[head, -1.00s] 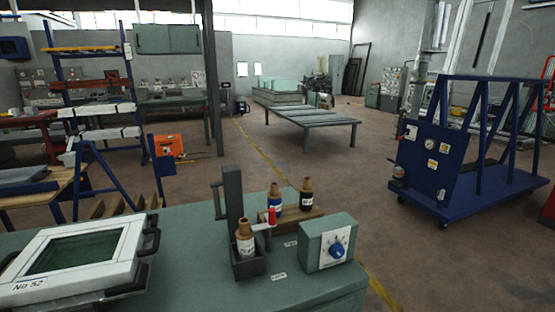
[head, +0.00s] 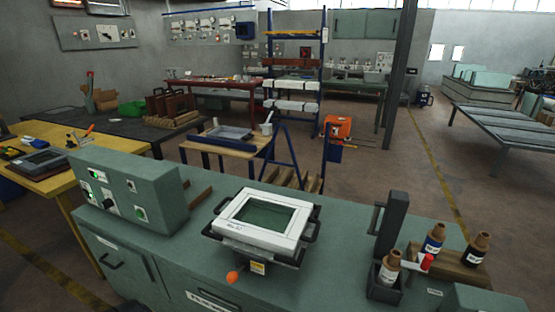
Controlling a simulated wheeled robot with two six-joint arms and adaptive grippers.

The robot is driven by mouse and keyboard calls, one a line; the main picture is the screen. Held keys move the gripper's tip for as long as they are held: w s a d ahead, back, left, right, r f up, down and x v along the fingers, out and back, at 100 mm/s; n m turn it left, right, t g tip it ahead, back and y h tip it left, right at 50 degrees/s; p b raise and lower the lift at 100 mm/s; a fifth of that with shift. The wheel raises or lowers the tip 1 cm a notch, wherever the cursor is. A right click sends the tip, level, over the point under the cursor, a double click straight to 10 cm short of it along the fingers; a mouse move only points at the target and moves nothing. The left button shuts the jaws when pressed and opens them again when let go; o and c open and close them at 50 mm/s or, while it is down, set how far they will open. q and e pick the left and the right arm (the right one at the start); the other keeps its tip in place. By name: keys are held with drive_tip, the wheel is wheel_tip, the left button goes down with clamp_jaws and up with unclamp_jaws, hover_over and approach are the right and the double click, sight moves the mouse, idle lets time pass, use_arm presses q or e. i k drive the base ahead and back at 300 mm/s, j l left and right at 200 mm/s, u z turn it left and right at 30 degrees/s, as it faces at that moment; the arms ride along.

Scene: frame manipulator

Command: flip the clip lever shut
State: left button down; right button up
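A white frame with a dark green panel (head: 266,214) sits on a black holder on the green bench, in the middle of the head view. A lever with an orange ball knob (head: 234,277) sticks out below the holder's front edge. A black upright stand with a handle (head: 391,228) is to its right, with a brown-capped bottle (head: 389,267) in its base and a small red knob (head: 427,262) beside it. I cannot tell which part is the clip lever or whether it is shut. Neither of my grippers is in view.
The green bench top (head: 340,232) is clear between the frame and the stand. A control box (head: 128,192) stands at its left end. Two more bottles (head: 433,240) stand in a wooden rack at the right. A yellow workbench (head: 80,145) is at far left.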

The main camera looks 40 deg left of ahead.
sight(231, 278)
drive_tip(key=u, duration=1.75)
drive_tip(key=k+l+u, duration=0.1)
drive_tip(key=i+l, duration=0.1)
drive_tip(key=i, duration=0.25)
